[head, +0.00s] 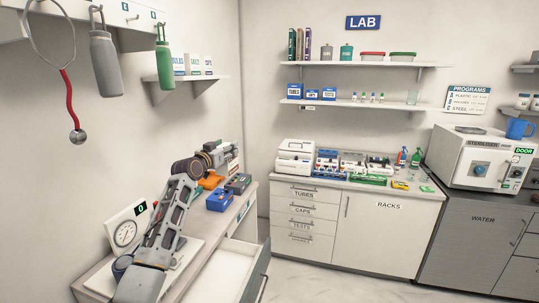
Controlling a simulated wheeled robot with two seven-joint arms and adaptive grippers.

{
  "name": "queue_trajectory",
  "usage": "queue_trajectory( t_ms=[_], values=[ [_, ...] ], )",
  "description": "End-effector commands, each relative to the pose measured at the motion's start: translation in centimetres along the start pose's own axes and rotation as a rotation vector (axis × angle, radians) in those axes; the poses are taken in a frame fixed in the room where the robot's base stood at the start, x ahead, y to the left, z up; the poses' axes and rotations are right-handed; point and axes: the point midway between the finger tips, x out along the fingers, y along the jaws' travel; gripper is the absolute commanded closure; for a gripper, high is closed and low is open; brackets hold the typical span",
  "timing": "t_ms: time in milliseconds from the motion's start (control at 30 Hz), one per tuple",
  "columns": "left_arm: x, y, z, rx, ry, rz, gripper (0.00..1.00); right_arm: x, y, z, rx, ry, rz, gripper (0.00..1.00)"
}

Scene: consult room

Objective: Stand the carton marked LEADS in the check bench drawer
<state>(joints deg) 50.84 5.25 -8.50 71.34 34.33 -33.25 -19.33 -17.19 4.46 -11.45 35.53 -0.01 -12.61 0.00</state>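The drawer (222,272) of the check bench (198,243) is pulled open, and the part of its inside that shows looks bare. My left arm reaches over the bench from the lower left. My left gripper (222,154) is at the bench's far end, beside a small pale item (234,163) with a reddish mark; its fingers are too small to read. Small white and blue cartons (194,65) stand on the left wall shelf, the left one seeming to read BULBS. I cannot make out LEADS on any carton. My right gripper is out of view.
A dial scale (125,232) stands on the bench's near left. Blue and dark boxes (219,200) and an orange item (211,181) lie near its far end. Bottles (106,65) and a stethoscope (70,95) hang above. Open floor (320,286) lies right of the drawer.

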Motion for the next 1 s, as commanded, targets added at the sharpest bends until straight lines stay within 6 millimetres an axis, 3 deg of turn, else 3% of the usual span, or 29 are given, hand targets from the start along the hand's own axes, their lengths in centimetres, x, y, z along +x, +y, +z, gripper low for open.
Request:
queue_trajectory(
  t_ms=[500,1000],
  values=[
    [-2.7,2.2,9.7,-0.001,-0.001,-0.005,0.74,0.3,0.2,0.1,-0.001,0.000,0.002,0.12],
    [-6.8,4.1,17.7,-0.002,0.000,-0.027,0.74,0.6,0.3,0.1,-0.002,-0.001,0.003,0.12]
  ],
)
